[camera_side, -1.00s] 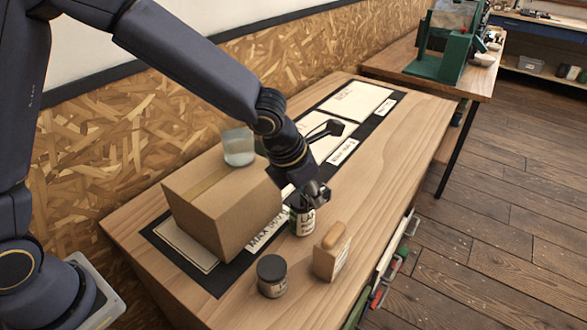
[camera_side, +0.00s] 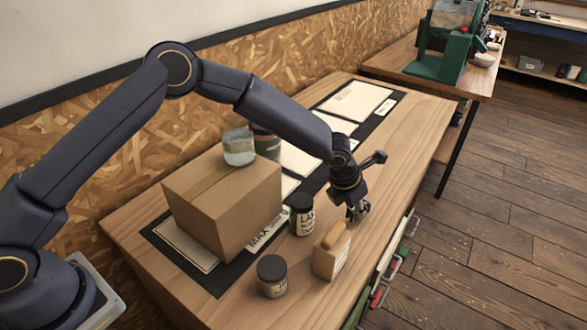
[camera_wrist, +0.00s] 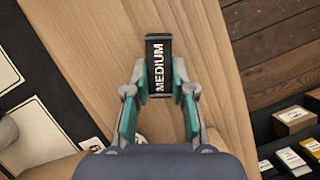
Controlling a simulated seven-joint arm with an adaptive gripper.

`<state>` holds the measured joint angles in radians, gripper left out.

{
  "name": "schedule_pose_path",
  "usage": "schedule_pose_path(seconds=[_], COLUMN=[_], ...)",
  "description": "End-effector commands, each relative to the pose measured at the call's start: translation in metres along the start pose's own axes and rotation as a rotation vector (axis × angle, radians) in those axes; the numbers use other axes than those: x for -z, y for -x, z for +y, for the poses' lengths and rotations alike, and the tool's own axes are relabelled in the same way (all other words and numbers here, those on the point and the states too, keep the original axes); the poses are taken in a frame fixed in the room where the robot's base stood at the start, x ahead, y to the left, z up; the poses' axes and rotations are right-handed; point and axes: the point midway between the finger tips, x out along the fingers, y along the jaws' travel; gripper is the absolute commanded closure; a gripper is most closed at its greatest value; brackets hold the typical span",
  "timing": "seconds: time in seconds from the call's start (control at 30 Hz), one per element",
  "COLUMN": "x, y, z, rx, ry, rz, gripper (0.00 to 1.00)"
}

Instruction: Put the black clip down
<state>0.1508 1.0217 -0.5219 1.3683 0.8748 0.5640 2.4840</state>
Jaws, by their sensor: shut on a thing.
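The black clip (camera_wrist: 159,66), marked MEDIUM in white letters, sits between my fingertips in the wrist view. My gripper (camera_wrist: 160,85) is shut on it, with teal-lined fingers on both sides. In the side view my gripper (camera_side: 357,213) points down over the bare wood near the front edge of the table (camera_side: 400,190), to the right of the wooden-topped block. I cannot make out the clip there, nor tell whether it touches the wood.
A cardboard box (camera_side: 225,205) carries a glass (camera_side: 239,148). A dark labelled jar (camera_side: 302,215), a block with a wooden top (camera_side: 331,258) and a grey jar (camera_side: 272,277) stand left of my gripper. Pale cards lie on a black mat (camera_side: 372,128). Bare wood extends to the right.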

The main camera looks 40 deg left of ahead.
Motion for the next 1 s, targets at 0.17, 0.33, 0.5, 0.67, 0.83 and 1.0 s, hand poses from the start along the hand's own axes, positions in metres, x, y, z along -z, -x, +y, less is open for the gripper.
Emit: schedule_pose_path(seconds=[0.17, 0.33, 0.5, 0.67, 0.83, 1.0], x=[0.0054, 0.0055, 0.0066, 0.0067, 0.0067, 0.0064], y=[-0.0134, -0.0131, -0.0161, -0.0159, -0.0158, -0.0152], z=[-0.0008, -0.0006, -0.0006, -0.0006, -0.0005, -0.0005], rx=[0.001, 0.001, 0.001, 0.001, 0.001, 0.001], ry=[-0.001, 0.000, 0.000, 0.000, 0.000, 0.000], rz=[-0.002, -0.002, -0.002, -0.002, -0.002, -0.002], gripper=[0.92, 0.92, 0.73, 0.56, 0.51, 0.51])
